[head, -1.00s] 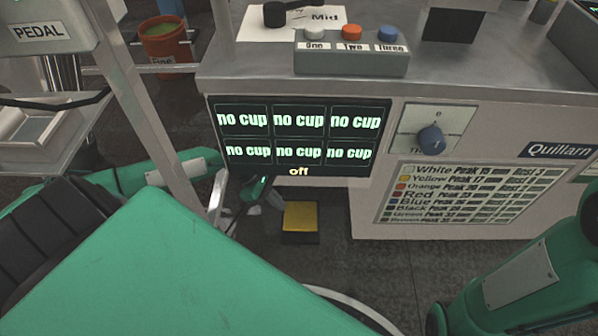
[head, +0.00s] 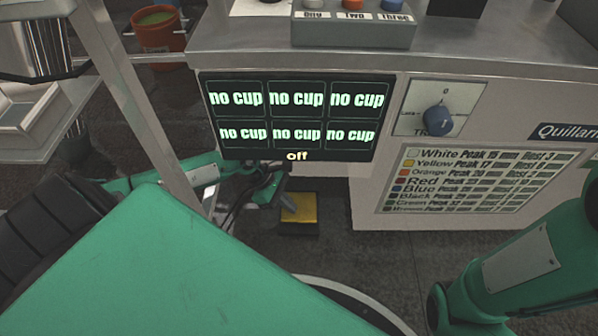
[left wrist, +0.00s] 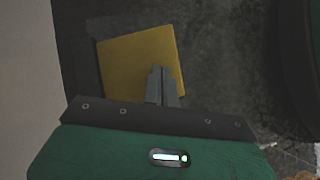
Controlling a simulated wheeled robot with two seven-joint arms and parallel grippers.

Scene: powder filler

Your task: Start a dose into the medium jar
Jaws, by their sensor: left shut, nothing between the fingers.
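A yellow pedal (head: 299,208) on a dark base sits on the floor below the display. My left gripper (head: 288,203) is low beside the machine, its fingers over the pedal's left part. In the left wrist view the shut, empty fingers (left wrist: 160,72) lie in front of the yellow pedal plate (left wrist: 130,62); I cannot tell whether they touch it. The display (head: 296,117) reads "no cup" in every cell and "off" below. The medium jar cannot be made out. My right gripper is not in view.
A box with buttons labelled One, Two and Three (head: 352,32) stands on the counter. A blue dial (head: 438,121) and a colour chart (head: 470,180) are on the machine's front. A metal post (head: 135,110) stands left of the display. An orange bucket (head: 158,38) is at the back left.

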